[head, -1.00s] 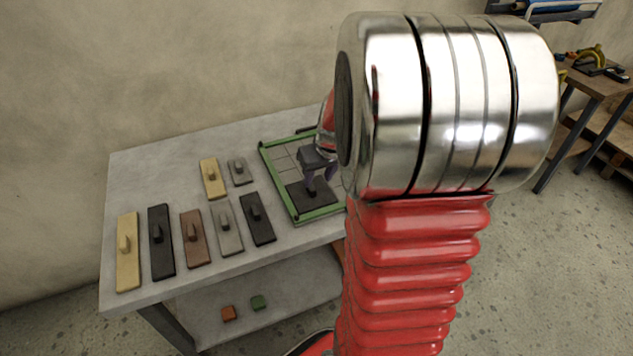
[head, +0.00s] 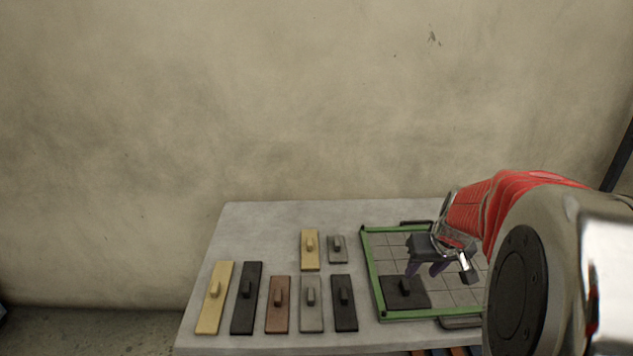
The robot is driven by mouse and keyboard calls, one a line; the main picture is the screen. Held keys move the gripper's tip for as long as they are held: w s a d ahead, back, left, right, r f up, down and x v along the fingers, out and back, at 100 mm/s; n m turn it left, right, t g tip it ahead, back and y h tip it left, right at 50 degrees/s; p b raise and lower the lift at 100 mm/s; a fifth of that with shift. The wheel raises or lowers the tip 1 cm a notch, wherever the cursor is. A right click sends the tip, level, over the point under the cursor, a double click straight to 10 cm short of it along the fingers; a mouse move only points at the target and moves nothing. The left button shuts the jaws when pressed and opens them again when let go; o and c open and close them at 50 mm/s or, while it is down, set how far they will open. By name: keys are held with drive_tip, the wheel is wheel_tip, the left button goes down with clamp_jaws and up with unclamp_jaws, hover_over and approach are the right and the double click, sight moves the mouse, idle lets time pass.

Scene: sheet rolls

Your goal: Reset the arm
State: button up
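My gripper (head: 425,269) hangs from my red arm over the green-framed gridded tray (head: 373,284) at the right of the table. Its two purple fingertips are apart with nothing between them. Just below it, a dark square plate (head: 418,300) with an upright knob lies in the tray's front left part. The gripper looks clear of the knob, though the exact gap is hard to judge. My arm's large metal joint hides the tray's right side.
A grey table (head: 270,220) stands against a bare wall. Left of the tray lie several knobbed strips, among them a long yellow one (head: 212,308), a black one (head: 245,310), a brown one (head: 277,315) and a short yellow one (head: 310,262). The table's back left is clear.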

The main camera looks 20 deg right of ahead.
drive_tip(key=s+a+r+n, duration=0.1)
drive_tip(key=s+a+r, duration=0.2)
drive_tip(key=a, duration=0.6)
drive_tip(key=s+a+r+n+t, duration=0.1)
drive_tip(key=s+a+r, duration=0.2)
drive_tip(key=s+a, duration=0.2)
drive_tip(key=s+a+r+n+y, duration=0.1)
drive_tip(key=s+a+r, duration=0.2)
drive_tip(key=a, duration=0.9)
drive_tip(key=shift+s+a, duration=0.3)
drive_tip(key=shift+s, duration=0.7)
